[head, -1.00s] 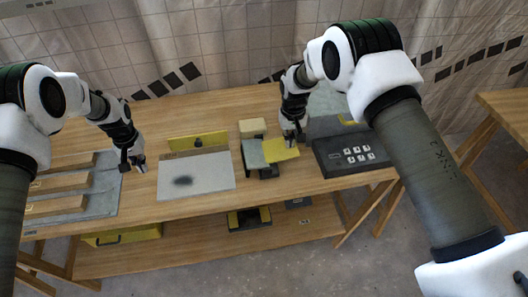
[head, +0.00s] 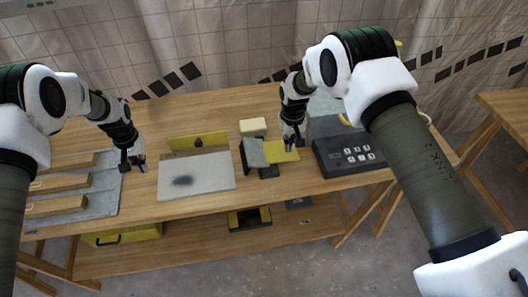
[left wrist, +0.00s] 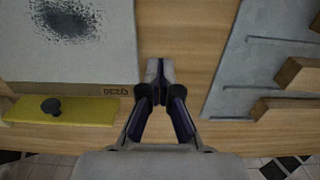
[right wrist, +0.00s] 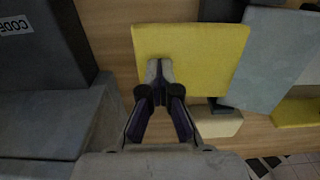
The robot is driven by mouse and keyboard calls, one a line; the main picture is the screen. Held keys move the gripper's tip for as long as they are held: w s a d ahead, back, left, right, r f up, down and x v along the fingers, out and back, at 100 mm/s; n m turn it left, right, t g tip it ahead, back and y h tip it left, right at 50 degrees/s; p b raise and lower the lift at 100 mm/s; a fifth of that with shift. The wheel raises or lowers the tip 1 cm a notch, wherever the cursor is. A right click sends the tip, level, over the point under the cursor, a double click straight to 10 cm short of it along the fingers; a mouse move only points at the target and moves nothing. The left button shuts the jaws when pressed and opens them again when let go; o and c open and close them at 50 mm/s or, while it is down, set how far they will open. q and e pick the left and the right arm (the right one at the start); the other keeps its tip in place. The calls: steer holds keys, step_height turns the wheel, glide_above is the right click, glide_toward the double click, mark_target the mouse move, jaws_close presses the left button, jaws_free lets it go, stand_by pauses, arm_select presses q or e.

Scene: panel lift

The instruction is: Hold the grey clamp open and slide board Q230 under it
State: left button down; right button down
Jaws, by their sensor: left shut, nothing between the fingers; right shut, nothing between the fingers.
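Board Q230 (head: 200,184) is a light panel with a dark speckled patch, lying flat on the table. Its label shows in the left wrist view (left wrist: 117,90). The grey clamp (head: 255,153) stands right of it. Its grey plate is tilted, with its left side raised; a yellow plate (head: 283,155) adjoins it on the right. My right gripper (head: 291,146) is shut and empty, its tips at the yellow plate, also in the right wrist view (right wrist: 160,70). I cannot tell contact exactly. My left gripper (head: 138,168) is shut and empty, left of the board and apart from it.
A grey tray with wooden bars (head: 104,210) is at the left. A cream block (head: 252,126) is behind the clamp. A dark keypad box (head: 333,166) is to its right. The table between board and clamp is clear.

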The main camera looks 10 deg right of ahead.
mark_target(177, 173)
arm_select(q)
steer(key=shift+f, duration=0.15)
arm_select(e)
steer(key=shift+f, duration=0.15)
arm_select(q)
steer(key=shift+f, duration=2.4)
steer(key=shift+d, duration=0.1)
arm_select(e)
steer(key=shift+s, duration=0.1)
arm_select(q)
steer(key=shift+d, duration=4.55)
steer(key=shift+a, duration=0.15)
